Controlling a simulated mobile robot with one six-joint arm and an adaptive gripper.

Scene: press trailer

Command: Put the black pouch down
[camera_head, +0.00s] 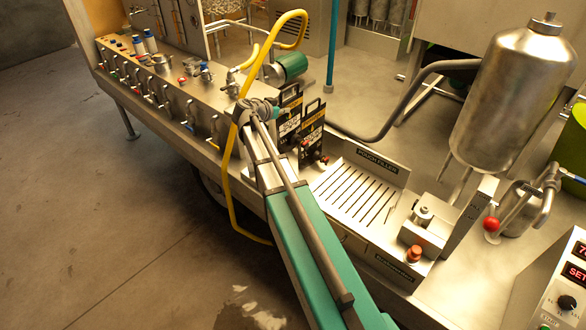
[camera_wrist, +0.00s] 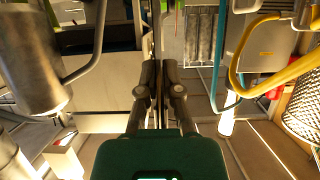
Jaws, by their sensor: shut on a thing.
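Two black pouches with pale and yellow labels and handle openings show in the head view, side by side left of the slotted grate. One black pouch (camera_head: 290,122) is at the left, close to the end of my arm, and a second one (camera_head: 313,128) is just right of it. My gripper (camera_wrist: 160,68) is shut in the wrist view, its fingers close together on a thin dark edge, seen end-on. In the head view my arm hides most of the gripper, so I cannot tell for certain which pouch it holds or whether the pouch touches the surface below.
A slotted metal grate (camera_head: 354,196) labelled pouch filler lies right of the pouches, its slats bare. A red button (camera_head: 414,253) stands at its front right. A yellow hose (camera_head: 233,150) loops beside my arm. A steel tank (camera_head: 513,95) stands at the right, a valve bench (camera_head: 165,95) at the left.

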